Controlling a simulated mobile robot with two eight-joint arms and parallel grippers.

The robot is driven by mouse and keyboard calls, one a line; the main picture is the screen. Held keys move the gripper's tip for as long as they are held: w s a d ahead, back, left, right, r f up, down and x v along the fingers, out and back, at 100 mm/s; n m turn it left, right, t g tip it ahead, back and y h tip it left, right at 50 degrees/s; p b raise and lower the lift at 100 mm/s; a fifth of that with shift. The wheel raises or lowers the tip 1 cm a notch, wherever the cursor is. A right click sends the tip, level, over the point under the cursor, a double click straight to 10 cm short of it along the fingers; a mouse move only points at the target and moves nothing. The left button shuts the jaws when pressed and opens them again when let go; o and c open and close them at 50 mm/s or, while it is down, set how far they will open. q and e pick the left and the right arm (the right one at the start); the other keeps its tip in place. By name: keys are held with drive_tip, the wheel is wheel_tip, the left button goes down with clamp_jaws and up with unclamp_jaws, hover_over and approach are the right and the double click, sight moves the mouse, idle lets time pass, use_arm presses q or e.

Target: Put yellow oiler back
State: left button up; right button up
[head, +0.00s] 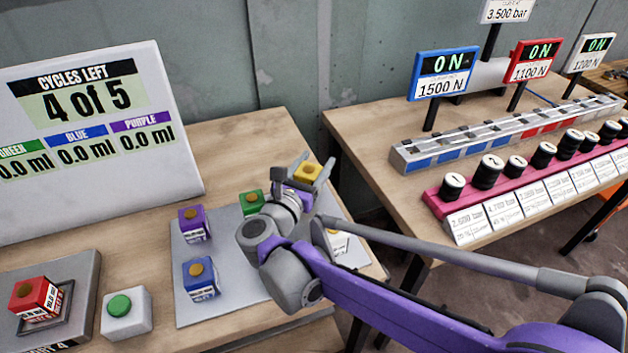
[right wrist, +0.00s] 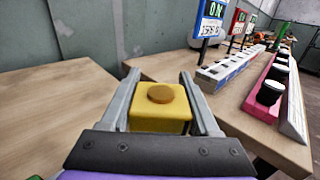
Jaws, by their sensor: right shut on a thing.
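The yellow oiler (head: 308,172) is a small yellow box with a round brown cap on top. My right gripper (head: 312,170) is shut on it, with one finger on each side, above the back right part of the grey plate. In the right wrist view the yellow oiler (right wrist: 160,108) sits upright between the two fingers of the gripper (right wrist: 160,95). Its lower part is hidden by my gripper, so I cannot tell if it touches the plate. The grey plate (head: 240,262) lies on the left table. My left gripper is not in view.
Purple (head: 194,224), blue (head: 200,278) and green (head: 251,203) oilers stand on the plate; a white one (head: 338,242) is partly hidden by my arm. A red oiler (head: 35,297) sits on a grey stand beside a green button (head: 120,305). A gap separates the right table (head: 375,130).

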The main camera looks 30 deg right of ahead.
sight(315, 177)
drive_tip(key=shift+f+b, duration=0.6)
drive_tip(key=shift+f, duration=1.15)
drive_tip(key=shift+f, duration=0.1)
drive_tip(key=shift+f, duration=0.1)
drive_tip(key=o, duration=1.5)
drive_tip(key=shift+c, duration=0.2)
